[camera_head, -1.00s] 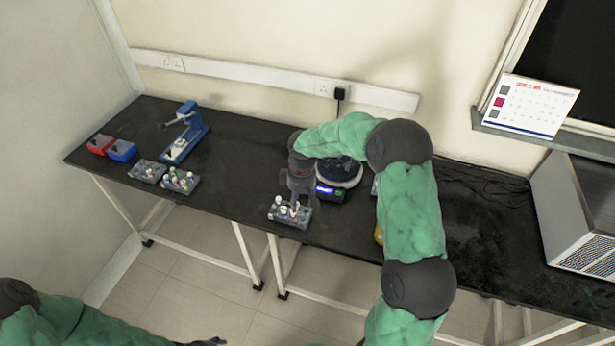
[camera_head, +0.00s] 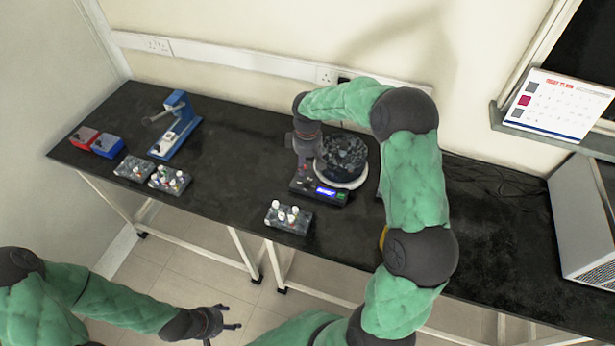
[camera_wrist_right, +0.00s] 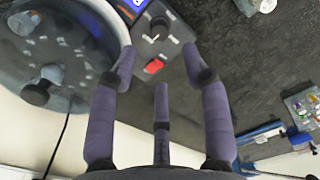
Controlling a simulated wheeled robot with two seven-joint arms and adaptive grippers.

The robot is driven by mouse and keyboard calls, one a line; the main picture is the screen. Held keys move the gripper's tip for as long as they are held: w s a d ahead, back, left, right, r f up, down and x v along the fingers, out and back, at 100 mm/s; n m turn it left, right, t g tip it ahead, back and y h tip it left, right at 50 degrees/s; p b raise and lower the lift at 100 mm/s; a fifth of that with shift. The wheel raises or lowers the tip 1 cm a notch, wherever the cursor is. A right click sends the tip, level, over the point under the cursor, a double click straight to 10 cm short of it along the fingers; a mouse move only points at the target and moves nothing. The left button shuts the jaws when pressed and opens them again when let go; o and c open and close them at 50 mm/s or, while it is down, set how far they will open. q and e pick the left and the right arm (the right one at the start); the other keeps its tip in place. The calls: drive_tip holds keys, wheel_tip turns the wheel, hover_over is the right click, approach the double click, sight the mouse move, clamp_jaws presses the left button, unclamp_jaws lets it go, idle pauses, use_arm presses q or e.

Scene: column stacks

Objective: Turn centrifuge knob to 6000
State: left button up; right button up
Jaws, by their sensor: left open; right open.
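The centrifuge (camera_head: 345,158) stands at the middle of the bench, with a round dark rotor and a white rim. Its front panel has a lit blue display (camera_head: 326,191), whose digits are too small to read. In the right wrist view the panel shows a dark round knob (camera_wrist_right: 160,27) with a white mark beside it, and a red switch (camera_wrist_right: 153,66). My right gripper (camera_head: 304,178) is open and empty above the panel's left part, pointing down. In the wrist view its fingers (camera_wrist_right: 158,62) spread around the red switch, apart from the knob. My left gripper (camera_head: 232,318) is open and empty, in front of the bench.
A rack of tubes (camera_head: 288,217) stands at the bench's front edge, just before the centrifuge. Two more racks (camera_head: 134,168), red and blue boxes (camera_head: 84,138) and a blue device (camera_head: 176,126) stand at left. A large grey box (camera_head: 590,215) stands at right.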

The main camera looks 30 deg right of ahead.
sight(307, 181)
wheel_tip(307, 181, down, 9)
drive_tip(key=shift+w+r+b, duration=0.1)
drive_tip(key=shift+r+b, duration=0.05)
drive_tip(key=shift+b, duration=0.6)
clamp_jaws()
